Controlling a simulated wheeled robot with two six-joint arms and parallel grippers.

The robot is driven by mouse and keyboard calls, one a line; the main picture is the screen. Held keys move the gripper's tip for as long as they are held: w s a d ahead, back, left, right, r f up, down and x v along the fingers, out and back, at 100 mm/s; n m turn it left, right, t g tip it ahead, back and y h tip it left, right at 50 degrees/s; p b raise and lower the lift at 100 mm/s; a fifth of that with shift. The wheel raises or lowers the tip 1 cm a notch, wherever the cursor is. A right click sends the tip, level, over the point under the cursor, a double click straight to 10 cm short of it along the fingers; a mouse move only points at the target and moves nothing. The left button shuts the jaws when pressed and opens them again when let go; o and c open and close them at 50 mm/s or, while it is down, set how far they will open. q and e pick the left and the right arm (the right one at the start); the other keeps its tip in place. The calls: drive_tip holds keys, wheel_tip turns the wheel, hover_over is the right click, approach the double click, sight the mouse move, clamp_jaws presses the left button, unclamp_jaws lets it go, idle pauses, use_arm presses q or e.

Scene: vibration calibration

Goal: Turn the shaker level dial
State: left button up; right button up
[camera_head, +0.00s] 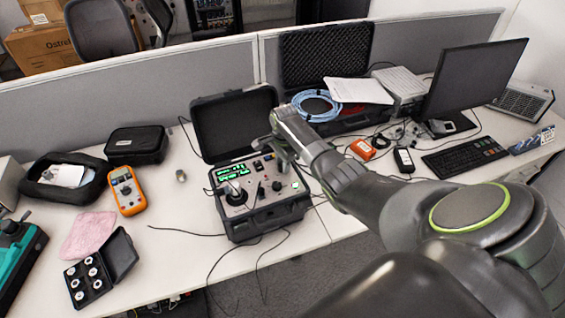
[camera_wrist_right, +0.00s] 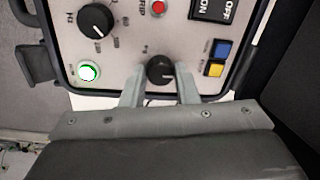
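The shaker unit (camera_head: 268,214) is an open black case with a grey control panel, standing on the desk. My right gripper (camera_head: 284,165) reaches over the panel from the right. In the right wrist view, a black dial (camera_wrist_right: 160,70) sits between the two fingertips of my right gripper (camera_wrist_right: 160,76), one finger on each side. I cannot tell whether the fingers touch it. Its label is mostly hidden, so I cannot read whether it is the level dial. A second black dial (camera_wrist_right: 96,20), marked Hz, is further up to the left. My left gripper is not in view.
Near the dial are a green-lit button (camera_wrist_right: 89,72), a red button (camera_wrist_right: 159,8), an ON/OFF switch (camera_wrist_right: 213,8), and blue (camera_wrist_right: 222,49) and yellow (camera_wrist_right: 215,69) buttons. An orange multimeter (camera_head: 127,190) lies left of the case. Loose cables run around the case.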

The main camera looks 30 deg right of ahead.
drive_tip(key=c, duration=0.5)
drive_tip(key=shift+n, duration=0.3)
